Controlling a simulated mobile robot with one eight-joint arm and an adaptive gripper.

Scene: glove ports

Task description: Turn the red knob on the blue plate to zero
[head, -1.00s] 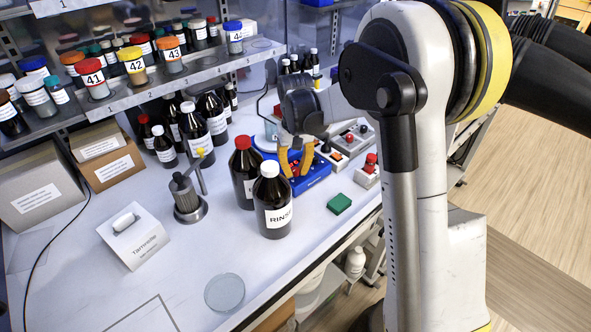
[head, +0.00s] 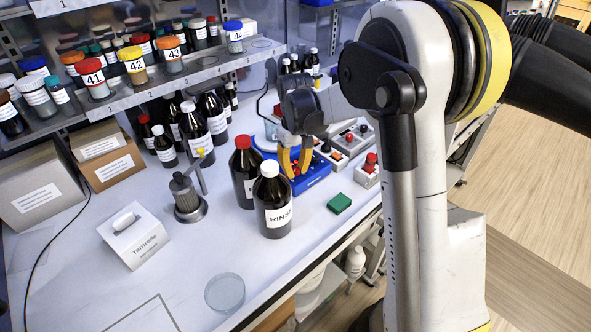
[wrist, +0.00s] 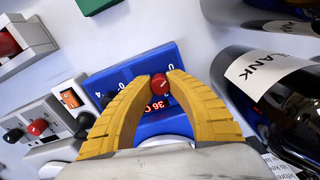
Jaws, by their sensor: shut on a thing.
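The blue plate (wrist: 132,68) lies on the bench with its top tilted in the wrist view; in the head view the blue plate (head: 318,178) is partly behind my gripper. The red knob (wrist: 160,86) sits on it, between the tips of my yellow fingers. My gripper (wrist: 162,79) is shut on the red knob; in the head view my gripper (head: 293,174) points down over the plate. White figures show near the knob, and a display (wrist: 158,106) with red digits is partly hidden by the fingers. The knob's exact setting is unclear.
Dark bottles, one with a red cap (head: 244,180) and one with a white cap (head: 274,205), stand close beside the plate. A green block (head: 339,203) lies in front. Grey control boxes (head: 352,139) stand to the right.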

